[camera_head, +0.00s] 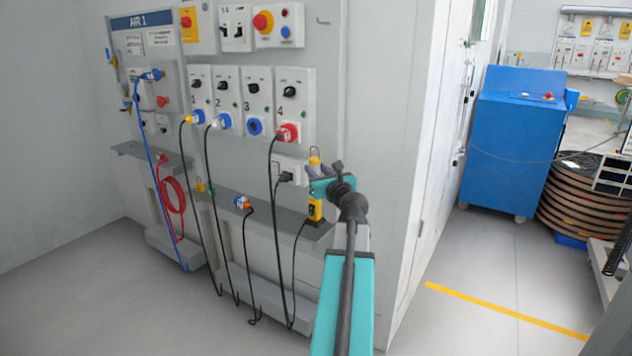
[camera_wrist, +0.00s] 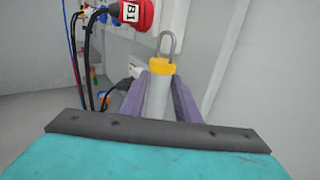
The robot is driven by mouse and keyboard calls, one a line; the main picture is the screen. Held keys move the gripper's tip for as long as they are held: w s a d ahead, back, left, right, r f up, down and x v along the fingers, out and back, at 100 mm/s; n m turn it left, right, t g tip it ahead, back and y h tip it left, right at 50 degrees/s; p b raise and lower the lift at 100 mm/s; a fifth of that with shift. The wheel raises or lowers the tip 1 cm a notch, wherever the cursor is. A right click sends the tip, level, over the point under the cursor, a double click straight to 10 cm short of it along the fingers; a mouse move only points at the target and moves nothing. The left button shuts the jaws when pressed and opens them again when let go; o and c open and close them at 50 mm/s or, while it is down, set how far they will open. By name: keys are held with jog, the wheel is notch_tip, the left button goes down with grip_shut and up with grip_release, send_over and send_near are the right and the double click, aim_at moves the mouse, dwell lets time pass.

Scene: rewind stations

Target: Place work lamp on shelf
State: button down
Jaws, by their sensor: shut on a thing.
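The work lamp (camera_head: 315,208) is a yellow and dark upright lamp with a hook on top. It stands upright at the right end of the grey shelf (camera_head: 270,217), its base at or just above the shelf surface; contact is hard to judge. In the wrist view the lamp (camera_wrist: 158,98) shows a pale grey body, a yellow collar and a metal hook. My gripper (camera_head: 318,178) is shut on the lamp's upper body, and its purple fingers flank it in the wrist view (camera_wrist: 160,96). My gripper hides part of the lamp in the head view.
Black cables hang in front of the shelf from sockets on the panel. An orange and blue connector (camera_head: 243,202) lies on the shelf to the left. A white wall edge stands right.

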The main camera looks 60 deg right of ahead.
jog(key=shift+w+d, duration=0.35)
jog(key=shift+d, duration=0.1)
jog(key=shift+w+d, duration=0.25)
jog(key=shift+d, duration=0.05)
jog(key=shift+f+b, duration=1.05)
jog(key=shift+f, duration=0.9)
jog(key=c, duration=1.3)
grip_release()
jog(key=shift+c, duration=0.2)
